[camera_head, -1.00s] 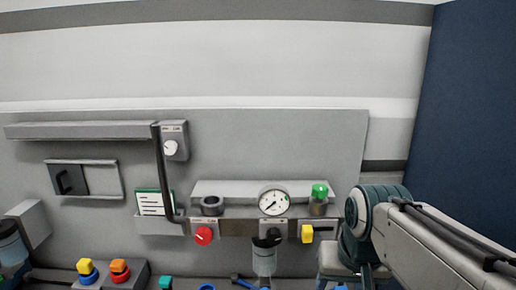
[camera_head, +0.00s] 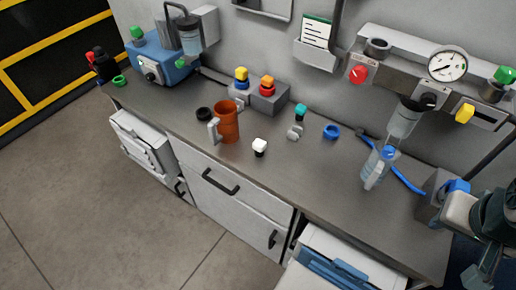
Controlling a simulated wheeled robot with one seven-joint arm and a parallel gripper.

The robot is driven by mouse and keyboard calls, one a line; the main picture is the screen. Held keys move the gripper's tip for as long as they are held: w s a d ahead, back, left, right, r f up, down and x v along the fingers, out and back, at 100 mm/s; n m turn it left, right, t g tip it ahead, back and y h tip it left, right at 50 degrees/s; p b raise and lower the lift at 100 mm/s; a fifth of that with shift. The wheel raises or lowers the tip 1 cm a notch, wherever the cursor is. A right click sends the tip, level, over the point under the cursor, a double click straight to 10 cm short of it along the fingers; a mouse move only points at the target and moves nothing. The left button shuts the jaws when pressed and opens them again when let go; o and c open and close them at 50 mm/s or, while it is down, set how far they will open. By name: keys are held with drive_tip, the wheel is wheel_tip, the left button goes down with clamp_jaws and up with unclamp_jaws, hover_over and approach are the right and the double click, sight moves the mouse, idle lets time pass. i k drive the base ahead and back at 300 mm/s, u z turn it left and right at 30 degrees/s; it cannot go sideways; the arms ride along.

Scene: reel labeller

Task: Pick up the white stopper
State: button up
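Part of my arm shows at the right edge, far to the right of the stopper. I cannot make out my gripper's fingers in this view.
Behind the stopper is a grey block with yellow and orange stoppers (camera_head: 268,97). A black ring (camera_head: 204,114), a teal stopper (camera_head: 300,110) and a blue ring (camera_head: 331,131) lie nearby. Open floor lies in front.

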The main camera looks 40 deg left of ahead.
sight(259, 145)
drive_tip(key=k, duration=0.35)
drive_tip(key=u, duration=0.95)
drive_tip(key=i, duration=0.4)
drive_tip(key=u, duration=0.55)
